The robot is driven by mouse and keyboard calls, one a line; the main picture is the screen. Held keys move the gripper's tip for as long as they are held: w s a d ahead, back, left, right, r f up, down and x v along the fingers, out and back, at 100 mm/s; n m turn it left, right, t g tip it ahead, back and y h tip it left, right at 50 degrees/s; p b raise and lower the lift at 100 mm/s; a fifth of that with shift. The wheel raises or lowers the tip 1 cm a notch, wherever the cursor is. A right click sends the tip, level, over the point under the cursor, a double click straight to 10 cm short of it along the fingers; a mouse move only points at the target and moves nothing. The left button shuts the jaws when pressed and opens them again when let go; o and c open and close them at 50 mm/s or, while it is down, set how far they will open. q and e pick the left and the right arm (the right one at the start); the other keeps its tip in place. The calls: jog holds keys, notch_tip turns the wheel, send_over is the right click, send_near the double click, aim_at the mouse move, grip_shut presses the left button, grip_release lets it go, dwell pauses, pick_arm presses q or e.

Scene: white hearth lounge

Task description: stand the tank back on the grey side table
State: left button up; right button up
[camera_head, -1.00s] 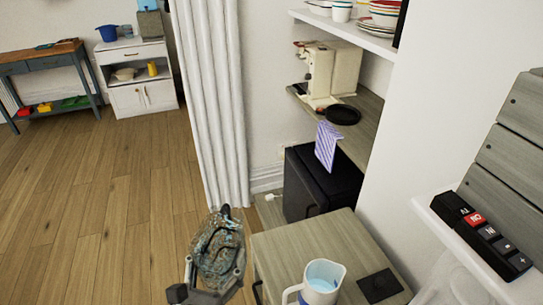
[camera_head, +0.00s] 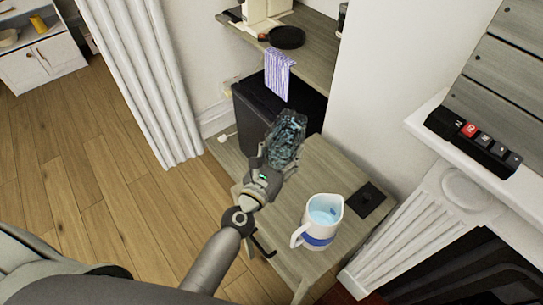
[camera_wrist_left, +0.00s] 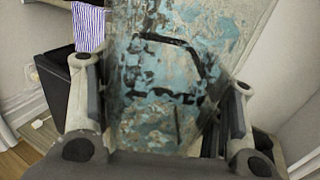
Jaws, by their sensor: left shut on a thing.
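The tank (camera_head: 288,138), a worn teal and dark mottled piece, is in my left gripper (camera_head: 272,158). The left wrist view shows the tank (camera_wrist_left: 160,75) large and close, with the two fingers on either side of it. In the head view the tank is tilted and overlaps the far left part of the grey side table (camera_head: 320,175). It appears held above the top; the gap beneath it cannot be judged. My right gripper is not in view.
A white and blue jug (camera_head: 318,225) with blue liquid stands on the table's near part. A flat black square (camera_head: 366,198) lies at its right. A fireplace mantel (camera_head: 440,165) is at right.

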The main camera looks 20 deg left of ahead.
pick_arm(q)
jog(key=shift+w+d, duration=0.1)
jog(key=shift+w, duration=0.35)
jog(key=shift+w+d+f, duration=0.1)
jog(key=shift+f, duration=0.2)
jog(key=shift+d+f+b, duration=0.1)
jog(key=shift+f+b, duration=0.4)
jog(key=shift+b, duration=0.3)
notch_tip(320, 180, down, 5)
jog(key=b, duration=0.4)
jog(key=shift+r, duration=0.2)
jog(key=shift+f+b, duration=0.35)
jog(key=shift+b, duration=0.2)
jog(key=shift+f+b, duration=0.6)
